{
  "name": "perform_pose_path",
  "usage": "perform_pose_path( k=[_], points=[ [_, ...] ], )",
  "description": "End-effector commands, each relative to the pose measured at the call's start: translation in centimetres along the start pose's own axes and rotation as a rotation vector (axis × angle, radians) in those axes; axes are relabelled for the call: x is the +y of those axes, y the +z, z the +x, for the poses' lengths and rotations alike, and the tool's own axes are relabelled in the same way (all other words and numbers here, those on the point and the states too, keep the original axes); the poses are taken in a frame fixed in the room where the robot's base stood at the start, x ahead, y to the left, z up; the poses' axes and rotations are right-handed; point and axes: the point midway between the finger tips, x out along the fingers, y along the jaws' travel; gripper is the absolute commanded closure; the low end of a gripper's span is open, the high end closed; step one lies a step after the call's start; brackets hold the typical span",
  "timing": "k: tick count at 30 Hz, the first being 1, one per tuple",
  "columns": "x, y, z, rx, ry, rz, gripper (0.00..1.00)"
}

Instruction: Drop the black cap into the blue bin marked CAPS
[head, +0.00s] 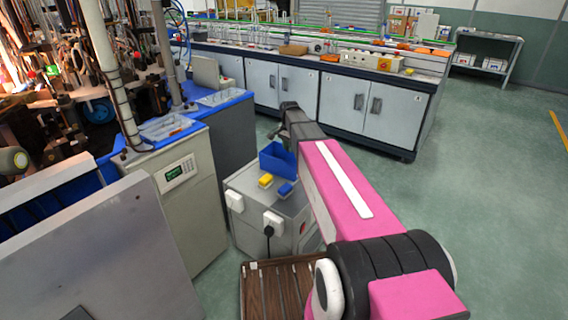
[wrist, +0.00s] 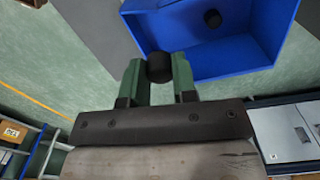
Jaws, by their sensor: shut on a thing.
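A black cap (wrist: 159,67) sits between the green fingers of my gripper (wrist: 158,76), which is shut on it. A blue bin (wrist: 205,68) lies just beyond the fingertips in the wrist view, up and to the right. In the head view the blue bin (head: 275,160) stands on a grey cabinet, partly behind my arm. My fingers and the held cap are hidden there, and no CAPS marking is readable.
The grey cabinet (head: 240,183) also bears a yellow block (head: 265,181) and a blue block (head: 286,189). A beige machine with a display (head: 180,172) stands to the left. A long lab bench (head: 340,95) runs behind. Green floor (head: 480,190) is clear at the right.

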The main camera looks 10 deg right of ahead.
Motion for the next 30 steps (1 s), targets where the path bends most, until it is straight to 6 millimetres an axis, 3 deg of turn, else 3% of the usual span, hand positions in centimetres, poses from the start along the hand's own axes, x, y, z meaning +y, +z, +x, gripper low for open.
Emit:
perform_pose_path(
  k=[1, 6, 14, 30],
  points=[
    [-1.4, -1.2, -0.5, 0.000, -0.001, 0.078, 0.96],
    [-3.5, -2.9, -1.6, -0.003, 0.000, 0.293, 0.96],
    [-4.2, -3.6, -2.0, -0.004, 0.002, 0.403, 0.96],
    [-4.2, -3.5, 2.8, -0.004, 0.002, 0.401, 0.96]
  ],
)
